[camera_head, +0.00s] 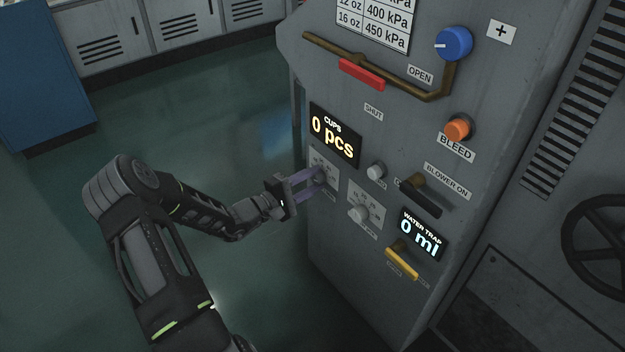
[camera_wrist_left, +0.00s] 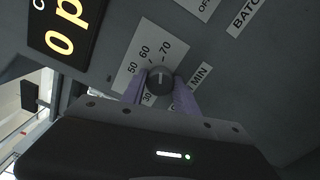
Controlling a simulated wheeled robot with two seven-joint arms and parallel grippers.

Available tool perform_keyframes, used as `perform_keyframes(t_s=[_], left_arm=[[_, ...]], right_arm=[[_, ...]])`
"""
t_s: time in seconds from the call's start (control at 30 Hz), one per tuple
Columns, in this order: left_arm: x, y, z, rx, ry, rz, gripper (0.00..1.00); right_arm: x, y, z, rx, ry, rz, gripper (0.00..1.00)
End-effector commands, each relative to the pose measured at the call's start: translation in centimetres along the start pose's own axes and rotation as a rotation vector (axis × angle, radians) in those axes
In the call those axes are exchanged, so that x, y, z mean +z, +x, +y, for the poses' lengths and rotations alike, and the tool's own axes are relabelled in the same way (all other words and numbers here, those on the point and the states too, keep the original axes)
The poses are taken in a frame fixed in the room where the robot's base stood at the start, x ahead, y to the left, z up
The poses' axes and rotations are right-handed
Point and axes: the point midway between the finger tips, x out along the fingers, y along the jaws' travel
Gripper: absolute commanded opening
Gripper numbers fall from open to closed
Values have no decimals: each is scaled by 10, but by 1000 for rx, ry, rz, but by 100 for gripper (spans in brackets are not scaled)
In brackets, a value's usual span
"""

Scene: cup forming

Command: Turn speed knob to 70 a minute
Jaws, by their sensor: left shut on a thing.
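The speed knob (camera_wrist_left: 160,80) is a dark round knob on a white dial plate (camera_wrist_left: 150,52) marked 50, 60, 70 and "MIN" in the left wrist view. Its white pointer line stands nearly straight up in that view, between the 60 and the 70 and closer to the 70. My left gripper (camera_head: 320,181) is shut on the knob, with one purple finger on each side. In the head view the fingers mostly hide the knob, below the lit CUPS display. My right gripper is not in view.
The CUPS display (camera_head: 334,137) reads 0 pcs. Close by on the grey panel are a second dial (camera_head: 359,213), a pale button (camera_head: 376,171), a black blower lever (camera_head: 421,198) and a yellow lever (camera_head: 402,262). The green floor (camera_head: 200,130) left of the machine is clear.

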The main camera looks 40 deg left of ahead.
Motion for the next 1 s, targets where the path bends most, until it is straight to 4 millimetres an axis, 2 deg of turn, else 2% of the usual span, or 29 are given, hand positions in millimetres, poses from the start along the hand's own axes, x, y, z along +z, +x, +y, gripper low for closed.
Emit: perform_keyframes(t_s=[0.3, 0.7, 0.73, 1.0], left_arm=[[1, 0, -2, -3, 94, -2, 0], [1, 0, -2, -3, 98, -1, 0], [1, 0, -2, -3, 98, -1, 38], [0, 0, -1, -2, 98, -1, 58]], right_arm=[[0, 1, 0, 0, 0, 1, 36], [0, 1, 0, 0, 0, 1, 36], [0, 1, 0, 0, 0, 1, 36], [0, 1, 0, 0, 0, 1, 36]])
